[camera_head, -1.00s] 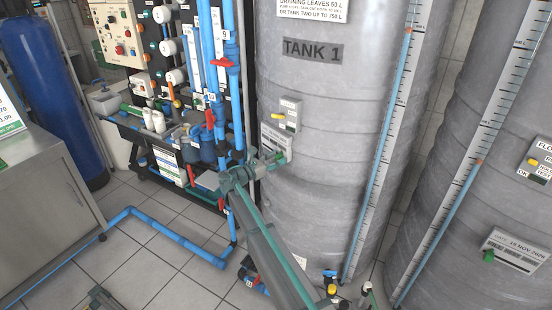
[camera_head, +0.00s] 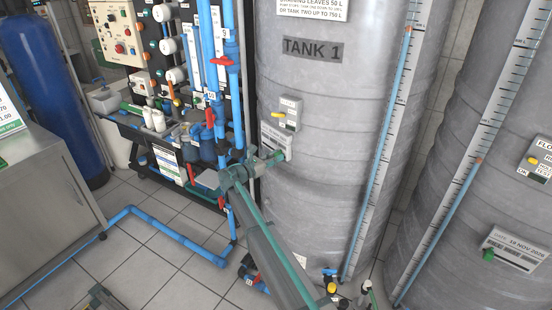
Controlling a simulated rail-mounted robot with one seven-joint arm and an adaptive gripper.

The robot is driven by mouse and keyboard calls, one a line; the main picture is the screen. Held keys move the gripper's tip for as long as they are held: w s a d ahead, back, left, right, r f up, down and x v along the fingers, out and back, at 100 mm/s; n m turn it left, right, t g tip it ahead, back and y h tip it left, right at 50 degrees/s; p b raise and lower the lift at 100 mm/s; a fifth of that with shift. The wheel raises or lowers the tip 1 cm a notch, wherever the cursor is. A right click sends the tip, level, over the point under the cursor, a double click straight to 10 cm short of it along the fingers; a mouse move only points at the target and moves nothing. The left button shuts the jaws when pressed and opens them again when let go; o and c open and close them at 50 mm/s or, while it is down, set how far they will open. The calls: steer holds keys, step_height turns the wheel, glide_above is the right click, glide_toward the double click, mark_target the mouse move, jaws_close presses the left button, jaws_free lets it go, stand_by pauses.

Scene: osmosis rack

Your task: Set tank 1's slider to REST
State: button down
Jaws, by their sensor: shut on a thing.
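Tank 1 (camera_head: 330,110) is a large grey ribbed tank with a "TANK 1" label on its front. A tilted white label plate (camera_head: 275,138) is fixed to its left side. My gripper (camera_head: 278,157) is at the lower right part of this plate. Its green fingertips are shut on tank 1's slider, which they hide from view. The slider's exact position and the plate's small print cannot be read.
A small box with a yellow knob (camera_head: 279,115) sits just above the plate. Blue pipes with red valves (camera_head: 221,61) stand close to the left of my gripper. Tank 2 (camera_head: 450,200), at right, has a similar plate with a green slider (camera_head: 488,255).

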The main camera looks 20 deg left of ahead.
mark_target(273, 148)
steer(key=a, duration=0.1)
steer(key=w+a, duration=0.1)
steer(key=a, duration=0.1)
steer(key=w+a, duration=0.1)
steer(key=shift+w+a, duration=0.25)
steer(key=shift+d, duration=0.1)
steer(key=c, duration=0.9)
jaws_free()
steer(key=v, duration=1.2)
steer(key=shift+s+r, duration=0.1)
